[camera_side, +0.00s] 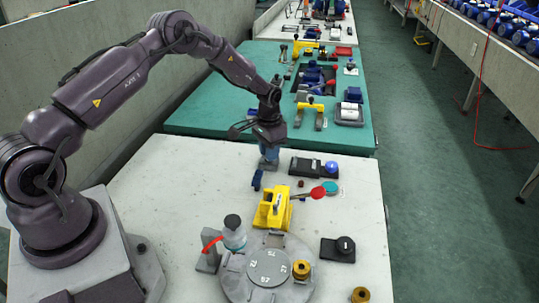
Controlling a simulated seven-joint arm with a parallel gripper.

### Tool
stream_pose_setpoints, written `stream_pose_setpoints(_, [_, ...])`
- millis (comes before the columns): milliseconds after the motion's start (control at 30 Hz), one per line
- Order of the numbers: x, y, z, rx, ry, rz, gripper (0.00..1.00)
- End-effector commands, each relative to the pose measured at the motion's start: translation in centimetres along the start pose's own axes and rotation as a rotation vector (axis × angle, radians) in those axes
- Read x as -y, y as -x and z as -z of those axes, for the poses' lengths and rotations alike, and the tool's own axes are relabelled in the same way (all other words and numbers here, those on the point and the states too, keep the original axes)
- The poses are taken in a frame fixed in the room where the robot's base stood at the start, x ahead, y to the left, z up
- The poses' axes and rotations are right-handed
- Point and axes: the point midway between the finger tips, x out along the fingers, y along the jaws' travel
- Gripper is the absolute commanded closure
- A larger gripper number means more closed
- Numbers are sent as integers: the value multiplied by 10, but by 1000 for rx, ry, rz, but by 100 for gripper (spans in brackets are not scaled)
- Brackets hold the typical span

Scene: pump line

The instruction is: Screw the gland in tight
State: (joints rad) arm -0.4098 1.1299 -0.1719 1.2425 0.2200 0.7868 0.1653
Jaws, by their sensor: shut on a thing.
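My gripper (268,149) points down near the far edge of the white table. It is shut on a part that is too small and too covered to make out. A blue-grey upright body (269,161) stands directly under the fingers, and I cannot tell where the fingers end and it begins. No gland can be picked out for certain. A brass ring-shaped part (301,269) sits on the round grey plate (240,284). Another brass part (360,295) lies on the table at the front right.
A yellow fixture (272,208) stands mid-table, with a red-tipped lever beside it. A black box with a blue dome (314,168) is right of my gripper. A bottle (233,233) and a black knob box (338,250) are nearer.

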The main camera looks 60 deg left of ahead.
Motion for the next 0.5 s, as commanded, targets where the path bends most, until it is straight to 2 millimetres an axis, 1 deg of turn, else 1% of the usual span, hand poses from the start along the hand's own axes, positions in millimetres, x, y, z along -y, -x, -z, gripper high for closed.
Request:
stream_pose_setpoints(100, [-1,-1,-1,2,-90,-2,95])
stream_pose_setpoints(400, [0,-1,-1,3,-112,-1,95])
stream_pose_setpoints(467, [0,-1,-1,3,-149,-2,95])
stream_pose_setpoints(500, [0,-1,-1,3,-195,-2,95])
